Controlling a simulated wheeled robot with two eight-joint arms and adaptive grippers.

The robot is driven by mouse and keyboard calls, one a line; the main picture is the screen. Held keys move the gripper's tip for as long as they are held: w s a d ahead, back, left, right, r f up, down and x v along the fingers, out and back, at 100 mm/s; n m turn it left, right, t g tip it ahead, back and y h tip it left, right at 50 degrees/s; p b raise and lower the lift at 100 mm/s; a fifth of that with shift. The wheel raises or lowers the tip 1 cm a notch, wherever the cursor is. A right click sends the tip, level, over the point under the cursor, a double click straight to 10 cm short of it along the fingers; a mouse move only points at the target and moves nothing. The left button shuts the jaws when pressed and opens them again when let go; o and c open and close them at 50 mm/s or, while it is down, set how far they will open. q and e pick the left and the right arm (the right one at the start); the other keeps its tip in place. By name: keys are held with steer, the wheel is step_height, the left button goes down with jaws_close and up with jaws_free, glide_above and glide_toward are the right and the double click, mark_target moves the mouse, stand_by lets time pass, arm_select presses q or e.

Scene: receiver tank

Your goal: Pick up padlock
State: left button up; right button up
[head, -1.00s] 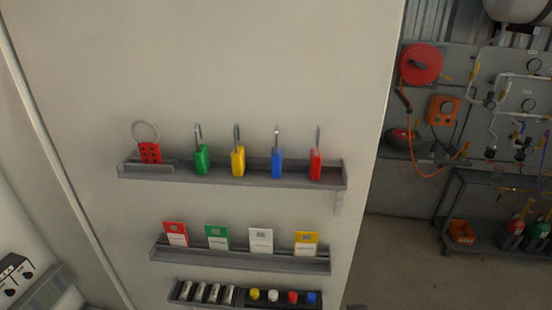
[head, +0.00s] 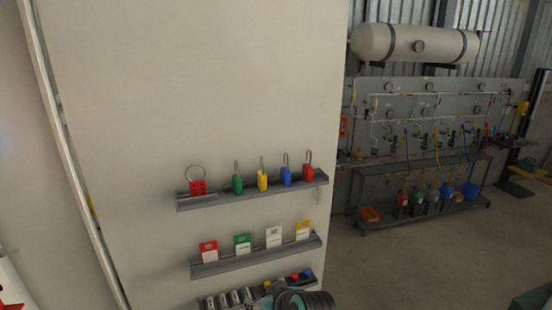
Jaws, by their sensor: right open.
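Several padlocks stand in a row on the upper grey wall shelf (head: 250,198): green (head: 238,184), yellow (head: 262,182), blue (head: 286,178) and red (head: 308,173), each with its shackle up. A red lockout hasp (head: 198,187) with a round loop is at the shelf's left end. My right gripper (head: 284,293) shows only in part at the bottom edge, in front of the lowest rack and below the padlocks. It is open and apart from them; its fingers are hard to make out. My left gripper is not in view.
A middle shelf (head: 257,259) holds red, green, white and yellow tags. The lowest rack (head: 205,303) holds silver cylinders and coloured knobs, partly hidden by my right gripper. Open floor (head: 400,265) lies right of the panel, with a pipe bench (head: 370,225) behind.

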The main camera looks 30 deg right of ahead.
steer(key=w+d+r+t+p, duration=0.1)
steer(key=w+d+r+p, duration=0.2)
steer(key=r, duration=0.3)
steer(key=w+d+r+t+p, duration=0.1)
steer(key=w+d+r+p, duration=0.2)
steer(key=r, duration=0.3)
steer(key=m+t+h+p, duration=0.1)
steer(key=t+h+p, duration=0.1)
steer(key=p, duration=0.6)
glide_toward(288, 181)
steer(key=x, duration=0.9)
steer(key=shift+w+d+f, duration=0.1)
steer(key=shift+w+f, duration=0.15)
steer(key=shift+w, duration=0.05)
steer(key=shift+s+r, duration=0.1)
steer(key=shift+c, duration=0.6)
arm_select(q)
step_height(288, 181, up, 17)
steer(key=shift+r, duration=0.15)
arm_select(e)
jaws_close()
